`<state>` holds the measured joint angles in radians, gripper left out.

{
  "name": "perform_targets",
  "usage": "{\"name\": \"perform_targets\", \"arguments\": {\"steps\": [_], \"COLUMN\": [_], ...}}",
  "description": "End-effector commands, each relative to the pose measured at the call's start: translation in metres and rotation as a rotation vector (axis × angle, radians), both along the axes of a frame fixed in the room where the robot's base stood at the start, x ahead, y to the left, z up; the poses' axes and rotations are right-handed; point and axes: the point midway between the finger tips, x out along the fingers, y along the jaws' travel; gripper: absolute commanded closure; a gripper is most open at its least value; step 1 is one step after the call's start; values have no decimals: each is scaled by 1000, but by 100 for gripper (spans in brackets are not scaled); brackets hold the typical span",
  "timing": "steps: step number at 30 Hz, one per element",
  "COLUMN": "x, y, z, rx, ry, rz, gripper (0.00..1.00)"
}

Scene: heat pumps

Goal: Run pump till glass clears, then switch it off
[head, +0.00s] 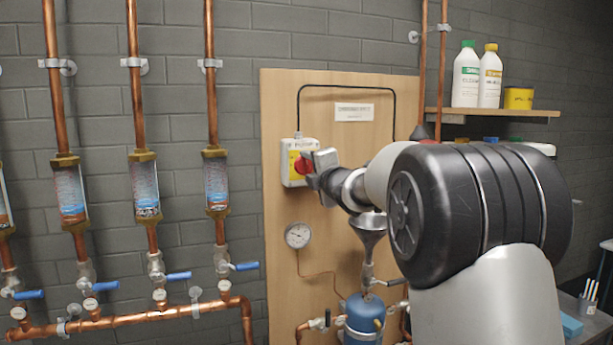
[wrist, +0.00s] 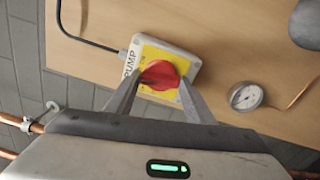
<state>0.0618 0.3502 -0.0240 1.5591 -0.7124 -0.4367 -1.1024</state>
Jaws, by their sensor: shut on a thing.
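The pump switch (head: 291,160) is a grey and yellow box with a red knob, mounted on the wooden board (head: 335,270). The wrist view shows its red knob (wrist: 161,75) and the word PUMP on the box. My gripper (wrist: 158,92) has its fingers on either side of the knob and is shut on it. In the head view my gripper (head: 313,166) hides part of the switch. Sight glasses sit in copper pipes at left: a left one (head: 71,192), a middle one (head: 146,187) and a right one (head: 216,183). They look bluish, with orange-brown low down. Their clarity is hard to judge.
Valves with blue levers (head: 179,276) stand under the glasses, above a horizontal copper pipe (head: 120,322). A round gauge (head: 298,235), a funnel (head: 371,230) and a blue vessel (head: 362,318) are below the switch. Bottles (head: 466,78) stand on a shelf at right.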

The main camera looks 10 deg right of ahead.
Motion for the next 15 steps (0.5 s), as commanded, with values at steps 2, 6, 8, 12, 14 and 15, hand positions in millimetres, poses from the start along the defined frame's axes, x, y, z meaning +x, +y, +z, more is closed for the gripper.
{"name": "perform_targets", "arguments": {"steps": [2,6,8,12,14,15], "x": [0,0,0,0,0,0], "y": [1,0,0,0,0,0], "z": [-8,-4,-1,0,0,0], "rx": [-121,-285,-313,-320,-319,-319], "ry": [-30,-60,-66,-66,-65,-65], "rz": [1,1,1,1,1,1], "gripper": [82,82,82,82,82,82]}}
